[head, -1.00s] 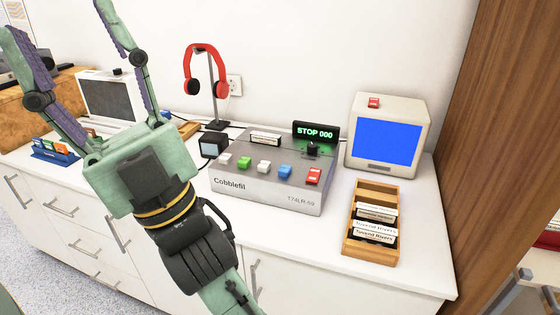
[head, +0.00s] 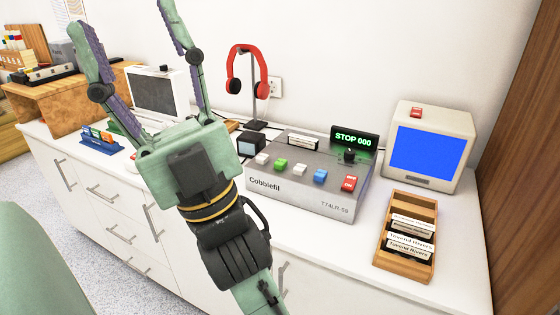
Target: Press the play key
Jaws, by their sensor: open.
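A grey player deck (head: 305,202) marked "Cobblefil" stands on the white counter. Its sloped top carries a row of coloured keys: a white key (head: 262,160), a green key (head: 281,164), another white key (head: 299,171), a blue key (head: 320,176) and a red key (head: 348,183). I cannot read which key is play. A small display (head: 355,138) behind them reads "STOP 000" in green. My gripper (head: 128,40) is open and empty, fingers spread and pointing up in the picture, left of the deck and apart from the keys.
A monitor with a blue screen (head: 423,151) and a wooden cassette rack (head: 406,264) stand right of the deck. Red headphones (head: 247,75) hang on a stand behind it. A grey-screened monitor (head: 158,95) and a blue holder (head: 99,143) are at left. A wooden panel (head: 518,130) borders the right.

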